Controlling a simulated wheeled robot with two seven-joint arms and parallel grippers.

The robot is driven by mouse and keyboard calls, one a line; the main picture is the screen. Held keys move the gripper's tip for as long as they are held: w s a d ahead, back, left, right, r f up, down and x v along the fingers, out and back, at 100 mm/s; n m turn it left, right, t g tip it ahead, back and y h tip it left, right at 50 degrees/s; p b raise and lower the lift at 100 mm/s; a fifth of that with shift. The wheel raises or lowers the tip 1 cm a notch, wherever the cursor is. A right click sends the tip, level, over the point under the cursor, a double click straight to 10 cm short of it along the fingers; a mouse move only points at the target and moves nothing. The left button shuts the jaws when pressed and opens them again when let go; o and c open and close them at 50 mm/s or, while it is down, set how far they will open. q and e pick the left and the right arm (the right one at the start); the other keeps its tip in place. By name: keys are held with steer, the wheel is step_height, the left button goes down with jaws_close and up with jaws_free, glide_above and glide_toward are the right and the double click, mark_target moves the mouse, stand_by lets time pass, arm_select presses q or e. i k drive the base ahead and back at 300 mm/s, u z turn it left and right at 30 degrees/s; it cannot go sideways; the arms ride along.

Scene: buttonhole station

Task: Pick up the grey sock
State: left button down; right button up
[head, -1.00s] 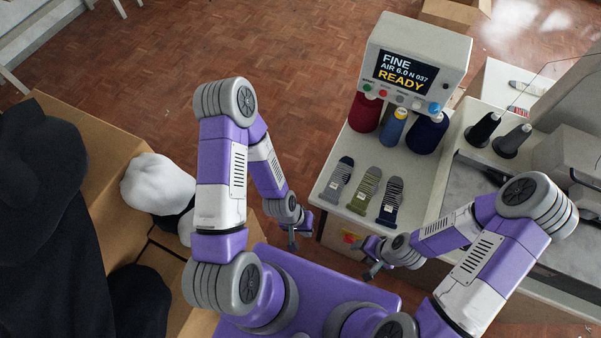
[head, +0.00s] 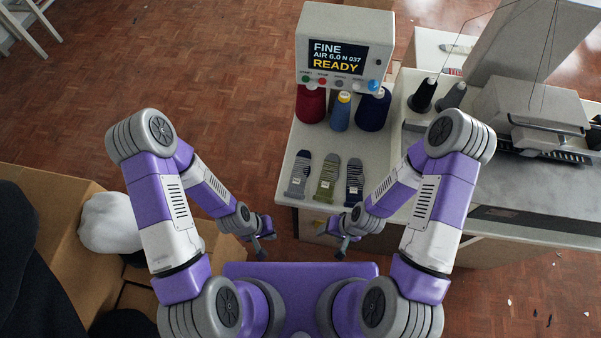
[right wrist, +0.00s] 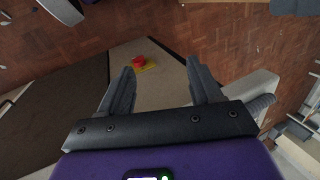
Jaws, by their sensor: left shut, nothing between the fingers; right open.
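The grey sock (head: 299,175) lies flat at the left end of a row of three socks on the pale table (head: 284,185) in the head view. It has a dark toe and a white label. A green striped sock (head: 326,180) and a dark striped sock (head: 354,183) lie to its right. My left gripper (head: 262,249) is shut and empty, in front of and to the left of the table. My right gripper (head: 342,247) is open and empty, in front of the table edge. It also shows in the right wrist view (right wrist: 163,85), with its fingers apart and no sock between them.
A display box (head: 341,55) reading READY stands behind the socks, with red, blue and navy yarn cones (head: 373,110) beneath it. A machine (head: 540,120) stands at the right. Cardboard boxes (head: 60,215) with a white bundle (head: 108,222) are at the left. A red button (right wrist: 138,60) shows in the right wrist view.

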mark_target(302, 170)
steer(key=u, duration=2.95)
steer(key=k, duration=0.55)
steer(key=z, duration=1.05)
